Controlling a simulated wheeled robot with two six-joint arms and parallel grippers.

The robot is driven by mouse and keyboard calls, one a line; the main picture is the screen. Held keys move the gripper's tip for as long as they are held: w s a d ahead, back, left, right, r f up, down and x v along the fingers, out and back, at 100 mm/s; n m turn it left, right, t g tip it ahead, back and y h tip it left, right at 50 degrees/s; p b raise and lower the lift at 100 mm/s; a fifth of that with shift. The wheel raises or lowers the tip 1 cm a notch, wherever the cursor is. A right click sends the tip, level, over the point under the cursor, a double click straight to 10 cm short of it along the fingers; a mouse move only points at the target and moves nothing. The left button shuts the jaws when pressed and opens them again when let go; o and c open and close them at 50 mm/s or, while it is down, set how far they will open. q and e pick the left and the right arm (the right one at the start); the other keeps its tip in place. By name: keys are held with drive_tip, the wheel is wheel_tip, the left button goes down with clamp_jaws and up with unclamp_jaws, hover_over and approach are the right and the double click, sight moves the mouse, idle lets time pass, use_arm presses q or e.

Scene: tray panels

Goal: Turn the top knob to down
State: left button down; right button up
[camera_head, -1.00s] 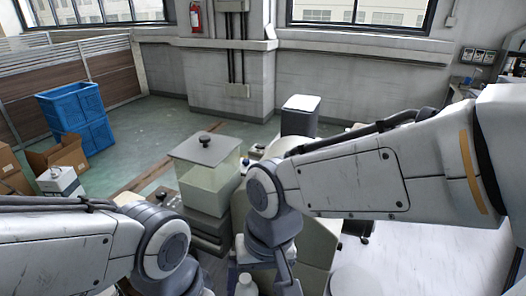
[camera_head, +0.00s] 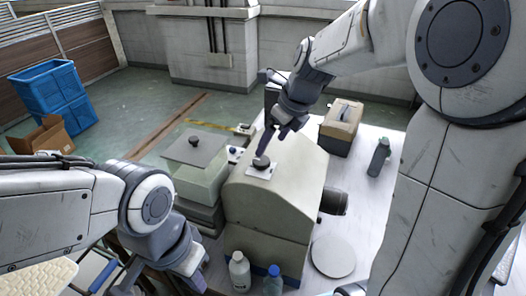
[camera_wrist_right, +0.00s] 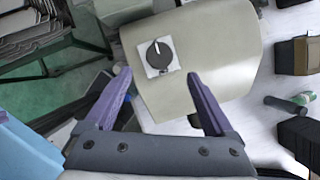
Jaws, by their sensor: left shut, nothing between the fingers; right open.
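A round dark knob (camera_head: 261,163) sits on a white square plate on the sloped top of a beige housing (camera_head: 288,190). In the right wrist view the knob (camera_wrist_right: 159,54) shows a white pointer mark directed toward the top of the picture. My right gripper (camera_head: 277,135) is open above the knob; in the wrist view its two purple fingers (camera_wrist_right: 158,76) stand apart on either side, below the knob, not touching it. My left gripper (camera_head: 188,264) is shut and empty at the lower left, away from the housing, its fingertips hard to make out.
A clear box with a grey lid and dark handle (camera_head: 194,141) stands left of the housing. A brown-topped case (camera_head: 341,127), a grey bottle (camera_head: 379,156), a white disc (camera_head: 333,255) and two bottles (camera_head: 240,272) surround it.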

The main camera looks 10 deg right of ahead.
sight(262, 160)
drive_tip(key=p+x, duration=0.1)
drive_tip(key=x, duration=0.6)
drive_tip(key=shift+a+f, duration=0.1)
drive_tip(key=shift+f, duration=0.3)
drive_tip(key=c, duration=1.4)
